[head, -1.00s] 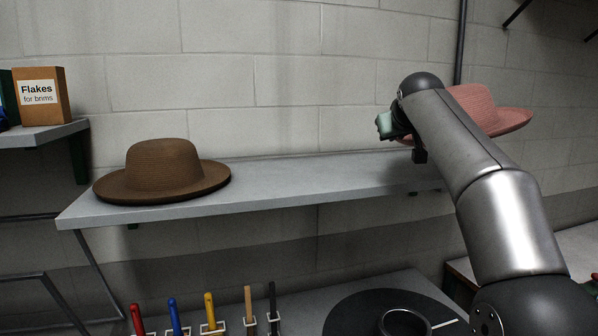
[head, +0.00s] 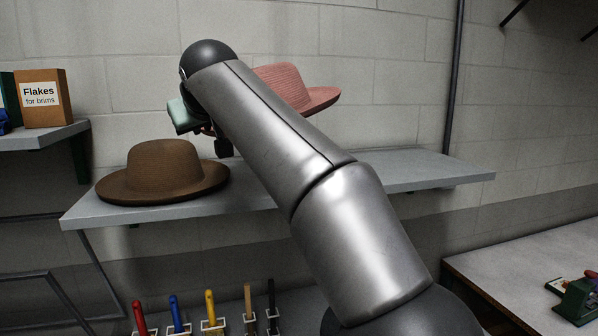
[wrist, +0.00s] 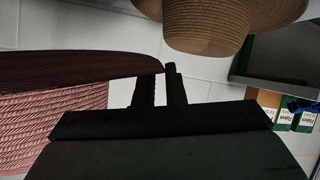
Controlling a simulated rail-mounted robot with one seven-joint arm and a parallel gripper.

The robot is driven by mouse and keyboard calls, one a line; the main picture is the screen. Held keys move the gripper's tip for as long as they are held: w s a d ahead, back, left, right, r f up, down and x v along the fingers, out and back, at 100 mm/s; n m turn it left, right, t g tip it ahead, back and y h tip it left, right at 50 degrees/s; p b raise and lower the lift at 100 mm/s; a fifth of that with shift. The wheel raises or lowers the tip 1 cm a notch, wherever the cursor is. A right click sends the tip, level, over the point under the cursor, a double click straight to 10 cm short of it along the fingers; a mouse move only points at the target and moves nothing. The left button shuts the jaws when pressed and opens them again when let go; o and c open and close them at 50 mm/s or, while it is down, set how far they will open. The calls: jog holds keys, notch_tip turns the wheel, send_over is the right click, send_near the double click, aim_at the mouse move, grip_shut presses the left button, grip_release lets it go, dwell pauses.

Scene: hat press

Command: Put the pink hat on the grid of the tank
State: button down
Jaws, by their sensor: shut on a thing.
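The pink hat (head: 292,86) is in the air above the grey shelf, clear of it, in front of the block wall in the head view. My arm covers its left part. In the wrist view the hat (wrist: 55,125) fills the left side, and its dark brim reaches to my fingertips. My gripper (wrist: 160,73) is shut on the brim edge. I see no tank or grid in either view.
A brown hat (head: 163,170) sits at the left on the grey shelf (head: 425,176), close to my wrist. The shelf's right part is bare. Tools with coloured handles (head: 210,310) stand in a rack below. A box of flakes (head: 42,98) is on a left shelf. A bench (head: 520,255) is at right.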

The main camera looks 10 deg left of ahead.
dwell(0.3)
jog(key=w+d+f+p, duration=0.1)
jog(key=w+d+f, duration=0.25)
jog(key=w, duration=0.45)
send_over(252, 182)
jog(key=s, duration=0.1)
jog(key=f, duration=0.5)
jog(key=shift+a, duration=0.2)
jog(key=f, duration=0.1)
jog(key=w+f, duration=0.1)
jog(key=f, duration=0.1)
jog(key=shift+d+f, duration=0.15)
jog(key=shift+d, duration=0.05)
jog(key=shift+f+p, duration=0.4)
